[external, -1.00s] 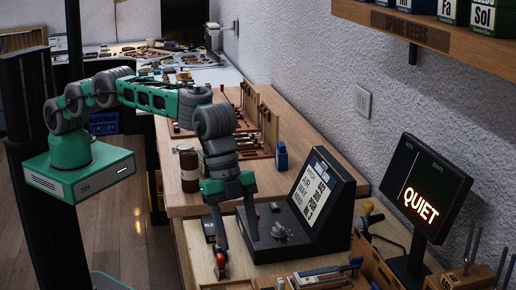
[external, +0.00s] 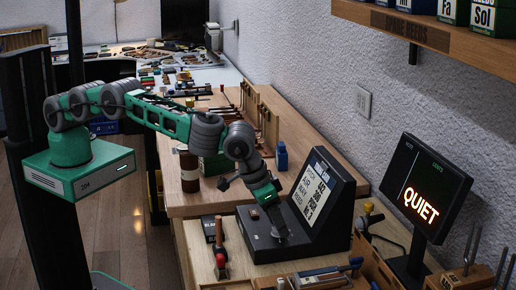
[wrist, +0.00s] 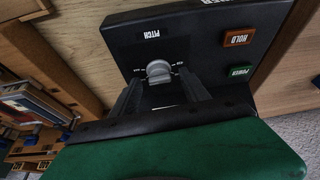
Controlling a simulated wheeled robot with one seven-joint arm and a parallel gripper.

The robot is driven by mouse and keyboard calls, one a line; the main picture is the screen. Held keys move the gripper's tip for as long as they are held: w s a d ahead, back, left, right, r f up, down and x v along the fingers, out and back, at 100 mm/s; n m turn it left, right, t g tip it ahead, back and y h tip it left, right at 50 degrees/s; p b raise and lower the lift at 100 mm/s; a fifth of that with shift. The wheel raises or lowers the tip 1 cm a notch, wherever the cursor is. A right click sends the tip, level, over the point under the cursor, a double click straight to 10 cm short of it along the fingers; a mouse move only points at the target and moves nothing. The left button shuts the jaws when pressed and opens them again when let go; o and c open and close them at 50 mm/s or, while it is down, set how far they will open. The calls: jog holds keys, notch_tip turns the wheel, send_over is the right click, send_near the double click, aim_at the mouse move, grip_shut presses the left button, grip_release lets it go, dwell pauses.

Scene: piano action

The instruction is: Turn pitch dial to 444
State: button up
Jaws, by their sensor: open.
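The pitch dial (wrist: 159,69) is a grey knob with a raised grip on a black console, beside the white word PITCH. My gripper (wrist: 158,78) is open in the wrist view, with one dark finger on each side of the dial. Whether the fingers touch the knob I cannot tell. In the external view my gripper (external: 279,232) points down onto the console (external: 330,222) and hides most of the dial. The console's slanted screen (external: 313,190) shows several lines of text, too small to read surely.
An orange HOLD button (wrist: 239,37) and a green POWER button (wrist: 241,71) sit right of the dial. A monitor (external: 427,190) reading QUIET stands at right. An amber jar (external: 189,172) is behind.

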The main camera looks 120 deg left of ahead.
jog(key=shift+f, duration=0.15)
grip_shut()
dwell(0.5)
